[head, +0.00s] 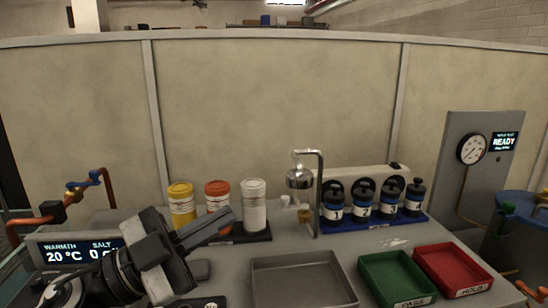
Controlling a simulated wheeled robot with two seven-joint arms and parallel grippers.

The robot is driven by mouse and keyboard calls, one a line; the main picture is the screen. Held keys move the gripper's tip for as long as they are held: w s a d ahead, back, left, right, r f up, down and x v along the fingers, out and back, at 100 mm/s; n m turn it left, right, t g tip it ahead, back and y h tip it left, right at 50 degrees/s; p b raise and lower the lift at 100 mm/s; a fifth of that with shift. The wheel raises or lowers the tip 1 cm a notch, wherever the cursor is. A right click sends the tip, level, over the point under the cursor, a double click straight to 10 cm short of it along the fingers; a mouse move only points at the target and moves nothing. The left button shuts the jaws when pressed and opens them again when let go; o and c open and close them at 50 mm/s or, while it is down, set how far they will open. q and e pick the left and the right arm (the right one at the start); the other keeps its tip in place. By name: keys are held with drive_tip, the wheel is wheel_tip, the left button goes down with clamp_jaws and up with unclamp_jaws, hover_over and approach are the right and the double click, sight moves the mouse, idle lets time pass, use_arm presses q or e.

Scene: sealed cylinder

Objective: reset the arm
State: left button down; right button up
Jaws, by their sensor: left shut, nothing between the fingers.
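My left gripper (208,227) comes in from the lower left, over the left part of the grey bench. Its fingers are together, empty, and point up and to the right, in front of the yellow canister (181,204) and the orange canister (216,193). The arm hides part of the bench and of the display (68,252), which reads warmth 20 °C and salt. My right gripper is not in view.
A white canister (254,206), a metal stand (319,195) and a blue rack (375,223) with several black numbered bottles stand behind. A grey tray (304,258), green tray (370,270) and red tray (452,250) lie in front. A gauge panel (482,165) stands right.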

use_arm(q)
drive_tip(key=w+a+f+n+t+y, duration=0.3)
drive_tip(key=a+f+n+t+y, duration=0.6)
drive_tip(key=n+y, duration=0.7)
drive_tip(key=s+a+f+n+g+y, duration=0.2)
drive_tip(key=f, duration=0.3)
drive_tip(key=s+a+f+n+g+y, duration=0.1)
drive_tip(key=s+a+f+g+y, duration=0.15)
drive_tip(key=f, duration=0.25)
drive_tip(key=s+d+f+g+h, duration=0.1)
drive_tip(key=s+f+g, duration=1.1)
drive_tip(key=s, duration=0.6)
drive_tip(key=w+d+f+m+t+h, duration=0.1)
drive_tip(key=w+d+f+t+h, duration=0.2)
drive_tip(key=w+d+f+t, duration=0.3)
drive_tip(key=shift+w+d+f+t, duration=0.2)
drive_tip(key=shift+f+t, duration=0.25)
drive_tip(key=shift+t, duration=0.4)
